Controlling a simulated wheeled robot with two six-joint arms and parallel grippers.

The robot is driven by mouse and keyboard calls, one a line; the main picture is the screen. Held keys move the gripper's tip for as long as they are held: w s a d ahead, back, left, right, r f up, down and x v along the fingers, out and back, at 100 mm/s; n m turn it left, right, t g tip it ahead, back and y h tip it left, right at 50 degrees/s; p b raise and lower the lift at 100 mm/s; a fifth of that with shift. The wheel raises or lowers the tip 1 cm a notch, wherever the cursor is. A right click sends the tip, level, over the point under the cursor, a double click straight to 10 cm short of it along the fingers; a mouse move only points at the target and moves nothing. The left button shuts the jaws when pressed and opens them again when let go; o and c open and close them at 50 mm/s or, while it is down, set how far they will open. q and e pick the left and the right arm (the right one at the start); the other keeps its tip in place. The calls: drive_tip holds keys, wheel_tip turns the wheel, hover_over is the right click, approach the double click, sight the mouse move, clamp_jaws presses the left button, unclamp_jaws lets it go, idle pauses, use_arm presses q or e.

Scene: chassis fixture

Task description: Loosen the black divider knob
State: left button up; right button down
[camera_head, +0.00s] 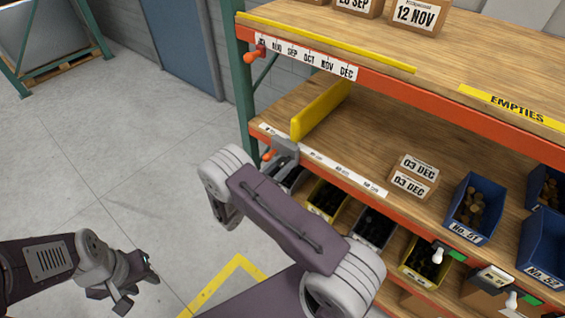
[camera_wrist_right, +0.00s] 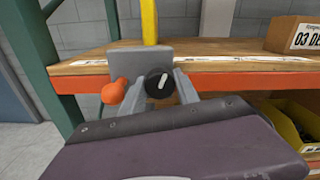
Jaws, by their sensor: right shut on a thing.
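The black divider knob (camera_wrist_right: 160,84) has a white pointer line and sits on the front of a grey bracket (camera_wrist_right: 125,62) at the shelf edge. The yellow divider (camera_head: 321,110) stands upright on the middle shelf above this bracket and also shows in the wrist view (camera_wrist_right: 149,20). My right gripper (camera_wrist_right: 160,92) is shut on the knob, one finger on each side; in the head view my own arm hides the knob. My left gripper (camera_head: 137,288) is low at the left, with its fingers apart, empty and far from the shelf.
An orange knob (camera_wrist_right: 113,92) is just left of the black knob. The orange shelf beam (camera_wrist_right: 235,80) runs behind the fingers. Bins (camera_head: 325,198) sit below the shelf, and cartons (camera_head: 414,176) and a blue bin (camera_head: 472,208) are to the right.

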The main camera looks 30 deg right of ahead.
drive_tip(key=shift+n+p, duration=0.4)
drive_tip(key=shift+n, duration=1.8)
drive_tip(key=c, duration=0.9)
unclamp_jaws()
drive_tip(key=b+v, duration=0.1)
drive_tip(key=v, duration=0.8)
